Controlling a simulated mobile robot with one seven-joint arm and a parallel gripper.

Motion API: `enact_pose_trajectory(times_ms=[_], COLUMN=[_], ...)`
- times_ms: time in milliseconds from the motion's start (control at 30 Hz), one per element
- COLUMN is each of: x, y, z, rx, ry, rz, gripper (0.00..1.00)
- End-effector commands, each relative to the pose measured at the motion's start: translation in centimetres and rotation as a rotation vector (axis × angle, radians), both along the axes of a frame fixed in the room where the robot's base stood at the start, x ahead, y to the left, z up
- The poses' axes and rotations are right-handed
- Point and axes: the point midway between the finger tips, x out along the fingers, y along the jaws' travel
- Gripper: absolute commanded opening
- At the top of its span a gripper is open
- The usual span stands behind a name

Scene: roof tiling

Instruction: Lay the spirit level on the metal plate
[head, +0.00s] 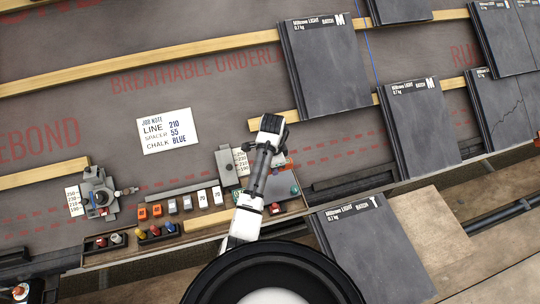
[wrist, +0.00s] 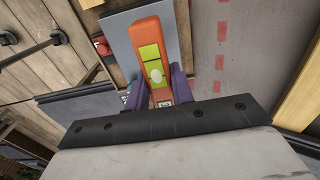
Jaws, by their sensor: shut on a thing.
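The orange spirit level (wrist: 148,30), with a yellow-green vial window, is between the two purple fingers of my gripper (wrist: 161,90) in the wrist view. My gripper is shut on it. A flat blue-grey plate (wrist: 122,42), which looks like the metal plate, lies behind the level and shows on both sides of it. I cannot tell whether the level touches the plate. In the head view, my arm hides most of the gripper (head: 279,163) and the level.
A wooden tray (head: 125,256) with coloured pieces and small blocks runs along the lower roof edge. A grey device (head: 99,193) stands at the left. A white job note (head: 167,131) lies on the underlay. Stacked dark slates (head: 325,65) lie beyond and to the right. Wooden battens (head: 140,63) cross the roof.

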Motion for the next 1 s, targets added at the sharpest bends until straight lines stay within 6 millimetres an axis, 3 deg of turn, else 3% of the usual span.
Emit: enact_pose_trajectory(times_ms=[267, 800, 1000], x=[0.0, 0.0, 0.0], y=[0.0, -0.1, -0.2], z=[-0.9, -5.5, -6.3], rx=[0.000, 0.001, 0.000], ry=[0.000, -0.001, 0.001], rz=[0.000, 0.000, 0.000], gripper=[0.00, 0.00, 0.00])
